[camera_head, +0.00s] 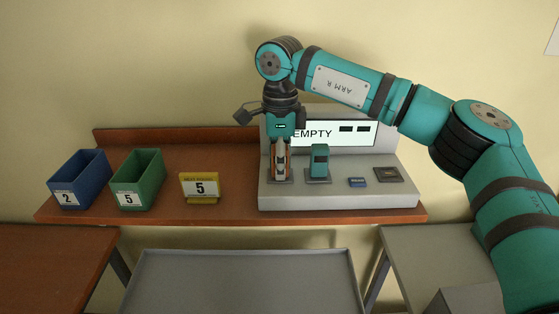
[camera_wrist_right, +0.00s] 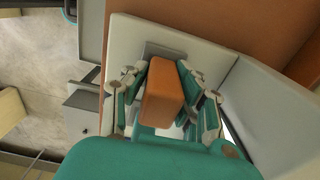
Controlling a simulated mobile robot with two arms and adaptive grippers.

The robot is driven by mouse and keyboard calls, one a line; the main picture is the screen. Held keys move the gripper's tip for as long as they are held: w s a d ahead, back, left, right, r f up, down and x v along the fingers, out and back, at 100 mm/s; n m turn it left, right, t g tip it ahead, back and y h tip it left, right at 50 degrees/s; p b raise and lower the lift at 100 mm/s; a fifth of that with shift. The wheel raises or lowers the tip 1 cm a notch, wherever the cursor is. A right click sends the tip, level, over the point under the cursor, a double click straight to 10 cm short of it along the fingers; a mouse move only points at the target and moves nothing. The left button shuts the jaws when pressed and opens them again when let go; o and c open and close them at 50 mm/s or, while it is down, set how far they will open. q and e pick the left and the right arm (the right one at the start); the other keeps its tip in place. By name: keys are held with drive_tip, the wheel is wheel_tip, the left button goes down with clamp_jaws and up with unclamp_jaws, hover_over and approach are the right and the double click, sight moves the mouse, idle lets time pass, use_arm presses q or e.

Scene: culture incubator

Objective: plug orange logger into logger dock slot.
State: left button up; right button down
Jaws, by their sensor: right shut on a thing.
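The orange logger (camera_head: 280,162) is upright at the left slot plate of the grey logger dock (camera_head: 330,198). My right gripper (camera_head: 281,172) points down and is shut on it, with a finger on each side. The right wrist view shows the orange logger (camera_wrist_right: 164,92) between the fingers, over a dark grey slot plate (camera_wrist_right: 174,50). The logger's lower end is at the plate; I cannot tell how deep it sits. The dock's screen (camera_head: 355,133) reads "EMPTY", partly covered by my gripper. My left gripper is not in view.
A teal logger (camera_head: 319,161) stands in the slot just right. A small blue piece (camera_head: 357,182) and a dark square plate (camera_head: 388,174) lie further right. Blue (camera_head: 80,180) and green (camera_head: 139,180) bins and a yellow number sign (camera_head: 200,187) stand left on the brown shelf.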

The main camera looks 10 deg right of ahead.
sight(273, 147)
drive_tip(key=shift+r, duration=0.2)
drive_tip(key=shift+r+p, duration=2.1)
drive_tip(key=shift+r, duration=0.75)
drive_tip(key=shift+f, duration=0.1)
